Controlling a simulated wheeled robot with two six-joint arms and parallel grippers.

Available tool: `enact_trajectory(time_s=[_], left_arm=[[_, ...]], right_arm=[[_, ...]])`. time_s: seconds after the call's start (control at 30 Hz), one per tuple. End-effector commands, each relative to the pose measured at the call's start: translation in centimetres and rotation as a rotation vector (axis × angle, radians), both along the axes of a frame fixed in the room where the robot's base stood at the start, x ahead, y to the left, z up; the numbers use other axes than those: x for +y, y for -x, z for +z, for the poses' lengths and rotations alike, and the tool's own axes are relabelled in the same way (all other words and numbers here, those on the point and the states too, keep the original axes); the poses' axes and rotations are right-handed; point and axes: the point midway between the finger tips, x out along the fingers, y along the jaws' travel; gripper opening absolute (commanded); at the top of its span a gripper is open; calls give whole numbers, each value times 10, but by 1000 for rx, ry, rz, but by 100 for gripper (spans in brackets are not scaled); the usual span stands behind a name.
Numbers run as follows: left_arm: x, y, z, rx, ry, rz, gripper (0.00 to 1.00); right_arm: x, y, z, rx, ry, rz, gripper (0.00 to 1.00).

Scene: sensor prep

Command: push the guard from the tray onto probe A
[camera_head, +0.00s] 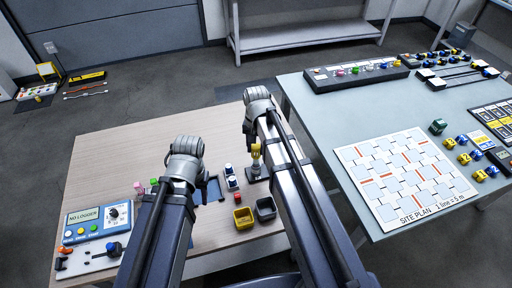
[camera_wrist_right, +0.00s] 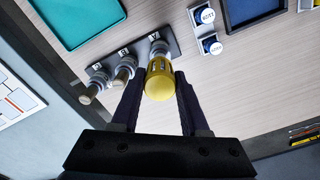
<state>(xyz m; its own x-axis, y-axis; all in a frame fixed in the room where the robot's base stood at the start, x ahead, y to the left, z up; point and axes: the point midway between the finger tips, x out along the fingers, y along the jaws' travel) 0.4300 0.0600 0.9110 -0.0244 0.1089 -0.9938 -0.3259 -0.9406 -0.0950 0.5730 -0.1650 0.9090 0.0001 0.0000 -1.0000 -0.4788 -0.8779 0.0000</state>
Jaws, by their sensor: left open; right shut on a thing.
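The yellow guard (camera_head: 256,150) is between the fingers of my right gripper (camera_head: 256,143), which is shut on it. In the right wrist view the guard (camera_wrist_right: 158,82) sits in line with the end probe (camera_wrist_right: 159,48) of a dark holder (camera_wrist_right: 130,55) with three probes. It appears to be around that probe; how far down it sits I cannot tell. The labels on the holder are too small to read surely. My left gripper (camera_head: 187,147) is open, apart from the guard, over the table left of it; its fingertips are mostly hidden by its own wrist.
A teal tray (camera_wrist_right: 78,18) lies beside the holder. Two blue-capped blocks (camera_head: 232,183) stand close left of the holder. Small yellow (camera_head: 243,217) and grey (camera_head: 265,208) bins stand in front. A logger panel (camera_head: 95,222) is at the left. The table's far left is clear.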

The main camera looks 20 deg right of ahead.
Motion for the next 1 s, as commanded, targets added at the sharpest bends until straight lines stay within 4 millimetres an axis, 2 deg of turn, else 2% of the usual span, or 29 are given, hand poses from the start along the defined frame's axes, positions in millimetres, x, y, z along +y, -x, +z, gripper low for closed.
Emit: enact_trajectory(time_s=[0.47, 1.0], left_arm=[[0, 0, -1, 0, 0, 0, 50], [0, 0, -14, 0, 0, 0, 50]], right_arm=[[0, 0, -1, 0, 0, 0, 14], [0, 0, -14, 0, 0, 0, 14]])
